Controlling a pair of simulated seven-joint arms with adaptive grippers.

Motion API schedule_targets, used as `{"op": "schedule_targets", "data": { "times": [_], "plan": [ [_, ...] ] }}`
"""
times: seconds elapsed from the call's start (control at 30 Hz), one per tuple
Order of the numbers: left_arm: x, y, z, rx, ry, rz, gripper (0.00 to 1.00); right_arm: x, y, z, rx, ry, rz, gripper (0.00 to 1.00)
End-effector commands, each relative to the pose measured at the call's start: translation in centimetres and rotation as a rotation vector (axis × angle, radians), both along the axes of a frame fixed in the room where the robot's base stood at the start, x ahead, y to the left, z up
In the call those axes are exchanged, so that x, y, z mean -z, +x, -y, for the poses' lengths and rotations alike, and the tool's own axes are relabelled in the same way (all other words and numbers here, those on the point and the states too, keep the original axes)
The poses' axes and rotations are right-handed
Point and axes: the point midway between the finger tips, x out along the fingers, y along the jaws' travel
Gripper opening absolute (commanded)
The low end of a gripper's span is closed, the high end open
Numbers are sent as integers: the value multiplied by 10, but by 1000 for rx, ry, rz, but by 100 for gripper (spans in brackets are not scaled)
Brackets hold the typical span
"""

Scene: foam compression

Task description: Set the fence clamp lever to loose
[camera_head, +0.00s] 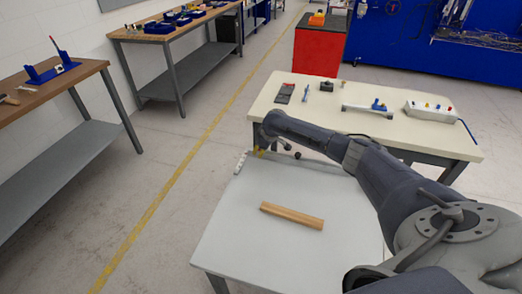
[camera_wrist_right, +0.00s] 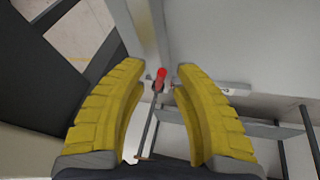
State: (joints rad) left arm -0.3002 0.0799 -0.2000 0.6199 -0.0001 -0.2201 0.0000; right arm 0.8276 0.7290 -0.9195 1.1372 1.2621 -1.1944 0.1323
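In the right wrist view, the clamp lever (camera_wrist_right: 161,75) shows as a red-tipped handle on a grey fitting. A pale bar, perhaps the fence (camera_wrist_right: 230,88), runs sideways beside it. My right gripper (camera_wrist_right: 158,75) has two yellow fingers spread wide apart. The red tip appears in the gap between the fingertips, with no finger seen touching it. In the head view my right gripper (camera_head: 260,149) is at the far edge of the pale table, mostly hidden by my arm. The lever cannot be made out there. My left gripper is out of view.
A wooden strip (camera_head: 292,215) lies on the pale front table (camera_head: 235,250). A white marked strip (camera_head: 241,162) is at its far left edge. Behind it, a cream bench (camera_head: 340,112) holds small tools and a white switch box (camera_head: 429,110). Left of the table is open floor.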

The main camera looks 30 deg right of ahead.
Motion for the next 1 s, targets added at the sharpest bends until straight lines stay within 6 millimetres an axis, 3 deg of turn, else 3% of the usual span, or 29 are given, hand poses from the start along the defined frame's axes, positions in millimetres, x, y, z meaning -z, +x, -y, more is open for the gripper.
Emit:
{"op": "schedule_targets", "data": {
  "times": [0.03, 0.23, 0.73, 1.0],
  "plan": [
    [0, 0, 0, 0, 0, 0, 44, 0, 0, 0, 0, 0, 0, 22],
    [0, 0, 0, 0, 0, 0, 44, 0, 0, 0, 0, 0, 0, 0],
    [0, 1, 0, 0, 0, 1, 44, -1, 1, 0, -5, 1, 2, 0],
    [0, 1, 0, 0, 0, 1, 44, -2, 3, 5, -131, 2, 2, 0]
  ]
}}
